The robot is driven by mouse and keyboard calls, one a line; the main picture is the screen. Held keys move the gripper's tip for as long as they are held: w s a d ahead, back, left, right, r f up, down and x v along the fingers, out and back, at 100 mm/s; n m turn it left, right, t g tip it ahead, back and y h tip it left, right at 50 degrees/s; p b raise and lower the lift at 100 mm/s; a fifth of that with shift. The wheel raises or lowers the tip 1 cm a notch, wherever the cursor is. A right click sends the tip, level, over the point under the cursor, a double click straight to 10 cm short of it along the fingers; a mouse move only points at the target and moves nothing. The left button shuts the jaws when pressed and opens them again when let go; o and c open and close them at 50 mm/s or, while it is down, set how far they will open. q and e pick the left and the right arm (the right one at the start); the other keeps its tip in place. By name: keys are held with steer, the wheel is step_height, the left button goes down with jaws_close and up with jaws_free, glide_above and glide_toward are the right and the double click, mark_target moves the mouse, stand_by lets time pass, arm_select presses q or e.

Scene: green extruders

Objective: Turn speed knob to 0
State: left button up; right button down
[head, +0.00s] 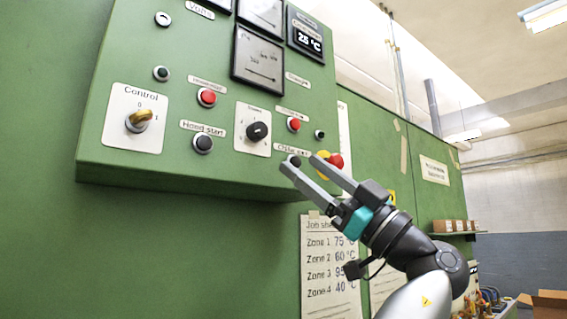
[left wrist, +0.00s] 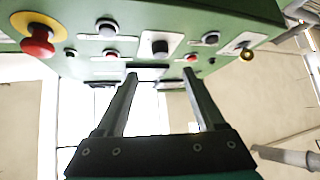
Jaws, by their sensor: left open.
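The speed knob (head: 257,131) is a round black knob on a white plate on the green control panel, under a small label that is hard to read. Its exact setting is too small to tell. In the left wrist view the black knob (left wrist: 160,47) is on its white plate, beyond the gap between the fingers. My left gripper (head: 301,163) is open and empty. In the head view its fingertips are below and right of the knob, apart from it. The open fingers also show in the left wrist view (left wrist: 159,74). My right gripper is not in view.
A red emergency button (head: 335,160) on yellow is close to the fingertips. Red buttons (head: 207,97) (head: 294,125), a black button (head: 203,143) and a yellow control switch (head: 139,120) surround the knob. A job sheet (head: 329,265) hangs below the panel.

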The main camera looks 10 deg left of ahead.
arm_select(q)
steer(key=shift+b+v, duration=0.45)
steer(key=shift+v, duration=1.85)
